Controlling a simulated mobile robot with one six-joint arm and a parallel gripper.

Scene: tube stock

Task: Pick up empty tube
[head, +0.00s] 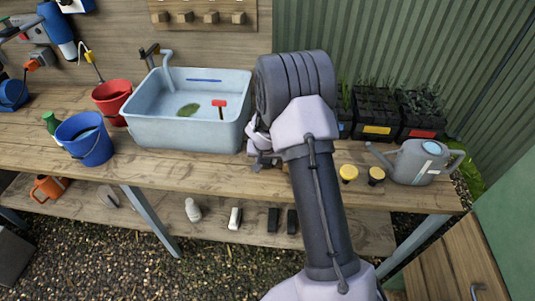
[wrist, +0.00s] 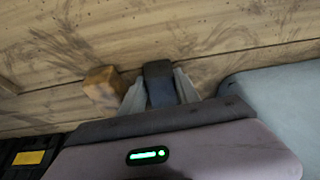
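In the wrist view a small dark blue-black piece (wrist: 158,84) stands between the two grey fingers of my gripper (wrist: 160,90); it may be the empty tube, but its shape is mostly hidden. The fingers lie close along both its sides, and I cannot tell whether they press on it. In the head view my gripper (head: 262,157) is low over the bench, just right of the basin, partly hidden by my arm. The dark piece cannot be made out there.
A wooden block (wrist: 103,88) sits just left of the fingers. The pale blue basin (wrist: 275,95) is close on the right; it also shows in the head view (head: 187,134). Black seedling trays (head: 378,112), yellow-topped jar (head: 348,173) and watering can (head: 420,163) stand to the right.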

